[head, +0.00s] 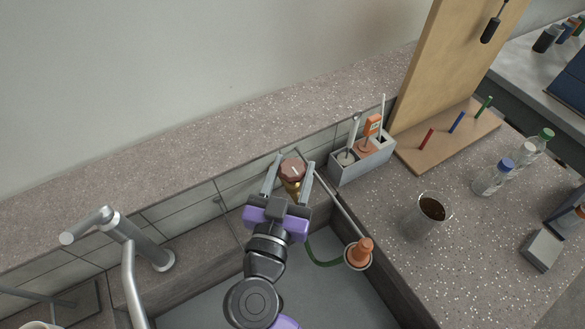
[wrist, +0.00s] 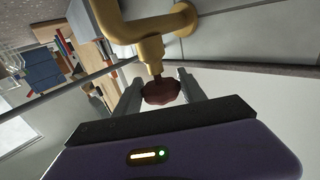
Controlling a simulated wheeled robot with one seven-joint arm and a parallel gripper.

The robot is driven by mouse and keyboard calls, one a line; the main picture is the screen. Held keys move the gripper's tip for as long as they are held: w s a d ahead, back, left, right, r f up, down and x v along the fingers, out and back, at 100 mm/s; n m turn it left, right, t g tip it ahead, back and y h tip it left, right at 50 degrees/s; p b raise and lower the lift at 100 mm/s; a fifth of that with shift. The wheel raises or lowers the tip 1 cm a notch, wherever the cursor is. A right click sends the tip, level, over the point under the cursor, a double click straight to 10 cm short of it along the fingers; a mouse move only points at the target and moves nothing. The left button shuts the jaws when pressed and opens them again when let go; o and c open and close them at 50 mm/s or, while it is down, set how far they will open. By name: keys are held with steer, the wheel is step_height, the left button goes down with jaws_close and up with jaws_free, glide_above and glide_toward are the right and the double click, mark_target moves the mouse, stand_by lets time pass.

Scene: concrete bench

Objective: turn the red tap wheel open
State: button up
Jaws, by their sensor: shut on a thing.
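The red tap wheel (head: 293,169) sits on a brass tap (head: 291,188) at the back wall of the sink. It has a pale mark across its face. My gripper (head: 289,168) has one finger on each side of the wheel and is shut on it. In the wrist view the dark red wheel (wrist: 161,91) shows between the fingertips, with the brass tap body (wrist: 148,40) behind it. The wheel's exact contact with each finger is hard to see.
A grey faucet (head: 140,243) stands at the left. A grey caddy (head: 362,158) with tools is right of the tap. A glass of dark liquid (head: 428,214) and bottles (head: 493,177) stand on the right counter.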

steer(key=shift+f+y, duration=0.1)
steer(key=shift+y, duration=0.2)
steer(key=shift+d+n+y+b, duration=0.1)
steer(key=shift+n+y+b, duration=0.2)
steer(key=shift+n+y, duration=0.55)
steer(key=n+y+p, duration=0.1)
steer(key=y, duration=0.2)
steer(key=shift+n, duration=0.35)
steer(key=shift+r+n+y+p, duration=0.35)
steer(key=shift+n+y+p, duration=0.45)
steer(key=shift+y+p, duration=0.45)
steer(key=shift+n+y+p, duration=0.4)
steer(key=shift+y+p, duration=0.2)
steer(key=shift+p, duration=0.1)
steer(key=shift+f+n+g+y+p, duration=0.3)
steer(key=shift+g+y+p, duration=0.1)
steer(key=shift+p, duration=0.2)
steer(key=o, duration=1.3)
